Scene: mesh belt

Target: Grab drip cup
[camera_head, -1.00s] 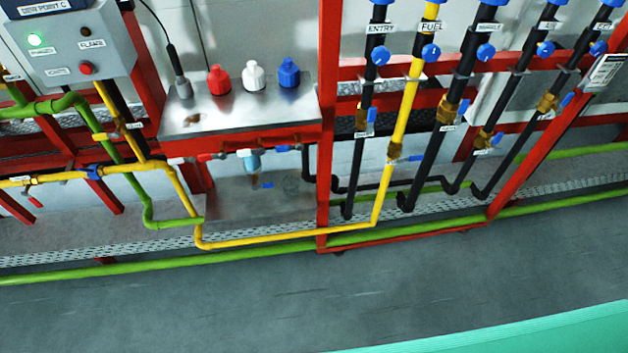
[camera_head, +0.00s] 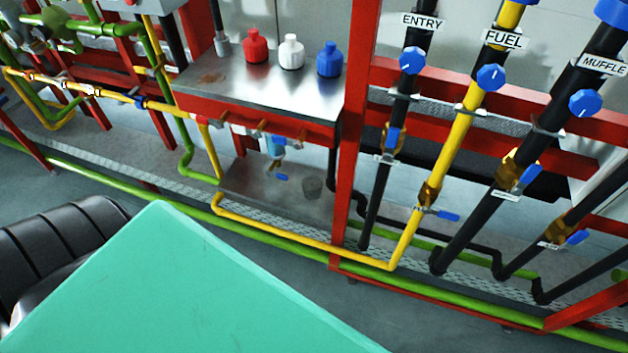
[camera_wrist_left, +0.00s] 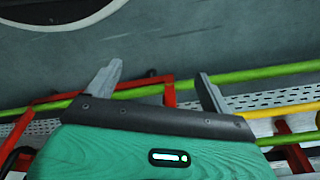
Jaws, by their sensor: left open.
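The fingers are over the floor and green pipe, and the cup is not seen in that view. My left gripper's fingers are not seen in the head view, and my right gripper is not in view.
Red, white and blue bottles (camera_head: 291,52) stand on the bench top above. A red post (camera_head: 351,150) rises right of the shelf. A yellow pipe (camera_head: 300,243) and a green floor pipe (camera_head: 285,255) run in front. Small valves (camera_head: 272,145) hang above the shelf.

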